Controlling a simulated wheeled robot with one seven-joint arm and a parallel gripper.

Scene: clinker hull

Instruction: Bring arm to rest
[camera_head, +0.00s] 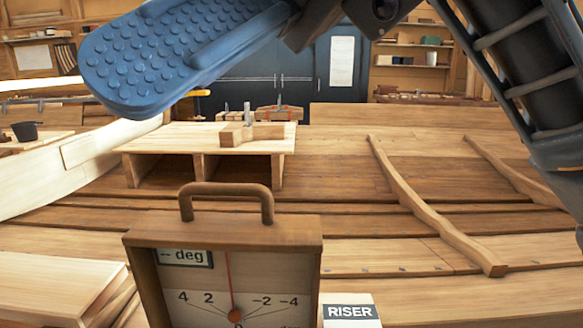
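My gripper (140,65) fills the upper left of the head view, close to the camera. A broad blue finger with a bumpy pad shows, pointing left and down. The other finger is not clearly visible, so I cannot tell whether it is open or shut. I see nothing held against the pad. My dark arm (520,60) comes down along the upper right, with its joints crossing the top edge.
A wooden gauge box (300,262) with a handle and dial stands close in front, beside a RISER card (349,312). Behind is a low wooden bench (165,139) with a wooden block (250,132). Curved ribs (425,205) cross the planking at right. Dark cabinets (265,82) stand behind.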

